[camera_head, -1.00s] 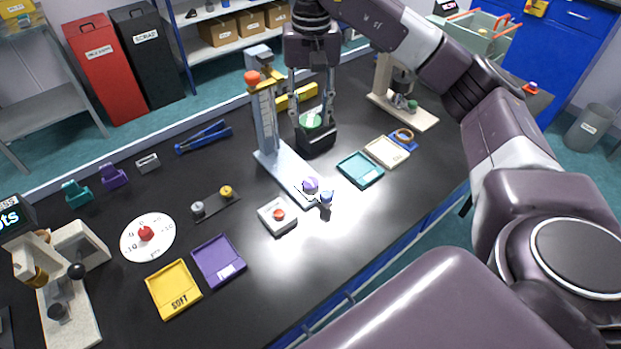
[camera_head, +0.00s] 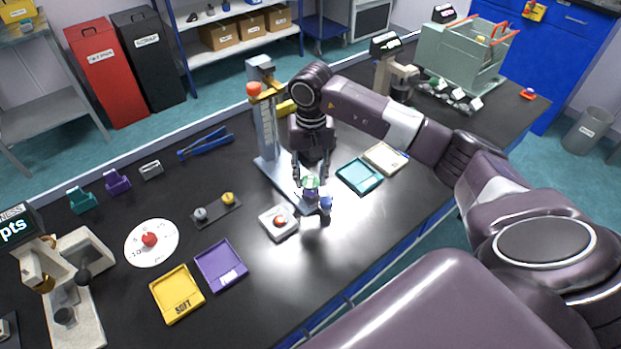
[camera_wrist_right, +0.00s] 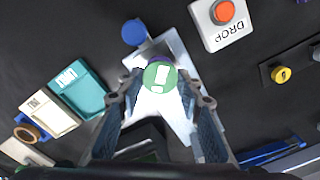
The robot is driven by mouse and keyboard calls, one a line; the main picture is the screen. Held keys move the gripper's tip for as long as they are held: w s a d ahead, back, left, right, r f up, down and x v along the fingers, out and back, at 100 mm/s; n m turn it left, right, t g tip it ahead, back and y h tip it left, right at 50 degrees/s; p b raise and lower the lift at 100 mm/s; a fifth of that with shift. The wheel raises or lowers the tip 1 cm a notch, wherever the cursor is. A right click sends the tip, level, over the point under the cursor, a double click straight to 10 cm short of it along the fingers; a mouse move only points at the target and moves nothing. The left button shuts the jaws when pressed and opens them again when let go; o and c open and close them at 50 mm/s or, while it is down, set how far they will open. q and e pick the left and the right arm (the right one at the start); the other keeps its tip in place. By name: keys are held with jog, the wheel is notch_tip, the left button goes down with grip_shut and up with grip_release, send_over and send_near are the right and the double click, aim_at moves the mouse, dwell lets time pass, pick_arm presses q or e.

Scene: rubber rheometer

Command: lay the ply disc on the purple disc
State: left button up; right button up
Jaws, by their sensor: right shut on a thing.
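The ply disc (camera_head: 311,182) is green with a white mark on top. My right gripper (camera_head: 310,180) is shut on it and holds it level over the front end of the stand's pale base plate. In the right wrist view the ply disc (camera_wrist_right: 152,83) sits between the two fingertips (camera_wrist_right: 160,77). The purple disc (camera_head: 310,197) is under it on the plate and mostly hidden; only a purple edge (camera_wrist_right: 160,60) shows past the green one in the wrist view. I cannot tell whether the two discs touch. My left gripper is not in view.
A blue-topped knob (camera_head: 326,203) stands close to the plate's end. The white DROP button box (camera_head: 278,222) is just left. A teal tray (camera_head: 359,177) and a cream tray (camera_head: 385,158) lie to the right. The stand's upright column (camera_head: 267,130) rises behind.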

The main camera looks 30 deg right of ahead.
jog(key=shift+f, duration=0.95)
jog(key=shift+f, duration=0.1)
jog(key=o, duration=0.8)
jog(key=shift+o, duration=0.2)
